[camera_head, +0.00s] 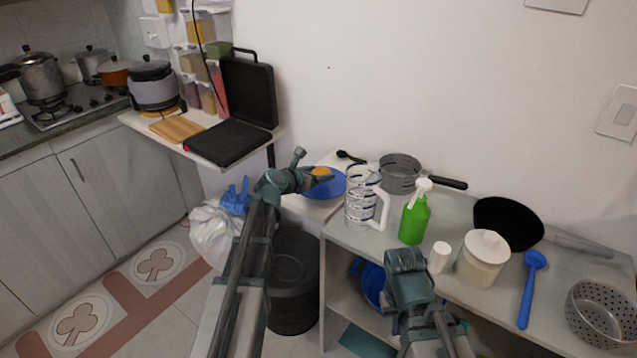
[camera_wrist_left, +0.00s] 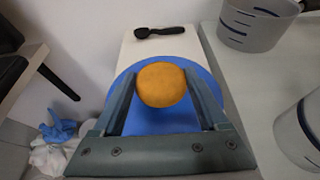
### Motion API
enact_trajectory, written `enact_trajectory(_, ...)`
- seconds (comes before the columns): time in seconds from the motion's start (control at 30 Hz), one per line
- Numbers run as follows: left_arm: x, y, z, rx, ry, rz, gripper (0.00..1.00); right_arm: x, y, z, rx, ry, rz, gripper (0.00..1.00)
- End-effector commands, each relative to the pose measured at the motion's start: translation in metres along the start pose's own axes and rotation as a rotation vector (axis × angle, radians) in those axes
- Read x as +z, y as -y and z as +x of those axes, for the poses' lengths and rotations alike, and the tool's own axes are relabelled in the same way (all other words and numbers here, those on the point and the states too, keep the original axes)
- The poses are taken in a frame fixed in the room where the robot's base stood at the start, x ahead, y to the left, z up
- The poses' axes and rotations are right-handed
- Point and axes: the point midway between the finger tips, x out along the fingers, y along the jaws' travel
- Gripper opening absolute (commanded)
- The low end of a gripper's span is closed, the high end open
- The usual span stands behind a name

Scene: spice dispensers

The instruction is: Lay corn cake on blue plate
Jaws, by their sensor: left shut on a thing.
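The corn cake (camera_head: 321,171) is a round orange-yellow disc. In the left wrist view the corn cake (camera_wrist_left: 161,84) sits between the two fingers of my left gripper (camera_wrist_left: 160,90), which is shut on it. The blue plate (camera_head: 325,186) lies at the left end of the counter. In the left wrist view the blue plate (camera_wrist_left: 160,122) shows behind and around the cake. The cake is over the plate; I cannot tell whether it touches it. My right gripper (camera_head: 405,262) is low in front of the counter, away from the plate; its fingers are not clear.
A striped measuring jug (camera_head: 358,200) stands right of the plate, with a grey pot (camera_head: 400,174) behind. A green spray bottle (camera_head: 414,218), white jar (camera_head: 482,258) and black pan (camera_head: 507,222) stand further right. A black spoon (camera_head: 351,157) lies behind the plate.

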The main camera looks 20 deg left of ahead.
Motion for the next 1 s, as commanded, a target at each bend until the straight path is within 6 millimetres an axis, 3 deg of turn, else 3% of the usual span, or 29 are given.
enact_trajectory(0.03,-0.0128,0.0,0.0051,0.0,0.0,0.0,0.09,-0.0008,0.0013,0.0137,0.0,0.0,0.0,0.0)
enact_trajectory(0.1,-0.0159,0.0,0.0063,0.0,0.0,0.0,0.09,-0.001,0.0016,0.0171,0.0,0.0,0.0,0.0)
enact_trajectory(0.5,-0.0174,-0.0001,0.0069,0.0,0.0,0.0,0.09,-0.0011,0.0018,0.0187,0.0,0.0,0.0,0.0)
enact_trajectory(0.53,-0.0172,0.0,0.0068,0.0,0.0,0.0,0.78,-0.0011,0.0018,0.0184,0.0,0.0,0.0,0.0)
enact_trajectory(0.6,-0.0161,0.0,0.0063,0.0,0.0,0.0,0.91,-0.001,0.0016,0.0172,0.0,0.0,0.0,0.0)
enact_trajectory(0.67,-0.0161,0.0,0.0063,0.0,0.0,0.0,1.0,-0.001,0.0017,0.0172,0.0,0.0,0.0,0.0)
enact_trajectory(1.0,-0.0113,0.0003,0.0012,0.0,0.0,0.0,1.0,-0.0006,0.0011,0.0109,0.0,0.0,0.0,0.0)
